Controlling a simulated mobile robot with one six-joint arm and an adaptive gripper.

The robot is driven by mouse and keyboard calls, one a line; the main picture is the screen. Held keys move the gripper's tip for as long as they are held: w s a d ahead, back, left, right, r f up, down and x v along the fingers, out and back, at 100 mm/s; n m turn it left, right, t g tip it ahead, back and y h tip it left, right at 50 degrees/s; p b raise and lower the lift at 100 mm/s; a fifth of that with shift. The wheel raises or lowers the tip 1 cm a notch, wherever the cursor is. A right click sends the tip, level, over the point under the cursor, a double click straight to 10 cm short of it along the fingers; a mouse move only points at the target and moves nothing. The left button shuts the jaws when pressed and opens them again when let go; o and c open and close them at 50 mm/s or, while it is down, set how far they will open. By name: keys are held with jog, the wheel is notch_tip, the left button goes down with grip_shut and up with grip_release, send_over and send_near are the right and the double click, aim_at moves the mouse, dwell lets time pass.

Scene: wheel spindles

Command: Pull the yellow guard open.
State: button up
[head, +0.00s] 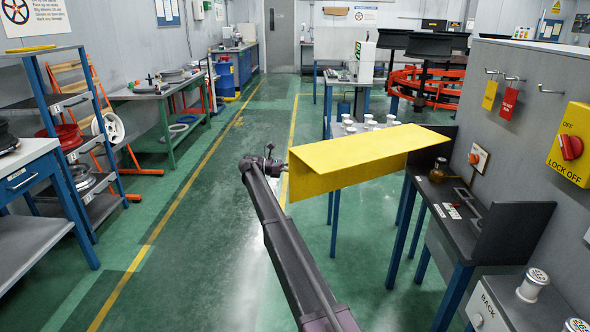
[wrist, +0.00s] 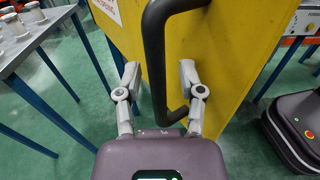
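The yellow guard (head: 365,155) is a long folded panel that sticks out from the dark bench at the right of the head view. Its yellow face (wrist: 222,50) fills the middle of the wrist view. A black bar handle (wrist: 154,62) stands out from that face. My gripper (wrist: 160,78) is open, with one finger on each side of the handle bar. Gaps show between the bar and both fingers. In the head view my gripper (head: 277,163) is at the guard's near left end. The handle is hidden there.
The dark bench (head: 513,235) with blue legs stands right of the guard, below a grey panel with a yellow lock-off switch (head: 571,146). A small table with white cups (head: 369,122) stands behind the guard. The green floor (head: 200,240) to the left is clear.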

jog(key=shift+s+a+f, duration=0.1)
jog(key=shift+a, duration=0.15)
grip_shut()
jog(key=s+a+f+t+b, duration=0.1)
jog(key=s+a+f+t, duration=0.15)
jog(key=a+t, duration=0.2)
jog(key=s+d+f+t+y, duration=0.1)
jog(key=s+f+y, duration=0.4)
jog(key=f+y, duration=0.3)
jog(key=s+d+f+t+y, duration=0.1)
jog(key=s+f+y, duration=0.4)
jog(key=f+y, duration=0.25)
jog(key=s+d+r+m+t+y, duration=0.3)
jog(key=d+r+m+t+y, duration=0.1)
jog(key=r, duration=0.5)
jog(key=s+d+r+m+t+y+p, duration=0.1)
jog(key=s+d+r+m+t+y, duration=0.1)
jog(key=d+r+m+t+y, duration=0.3)
jog(key=d+r+m+t, duration=0.2)
jog(key=d+r+t, duration=0.1)
jog(key=r+t, duration=0.1)
jog(key=shift+s+d+r+p, duration=0.3)
jog(key=shift+s+r, duration=0.1)
jog(key=shift+y, duration=0.35)
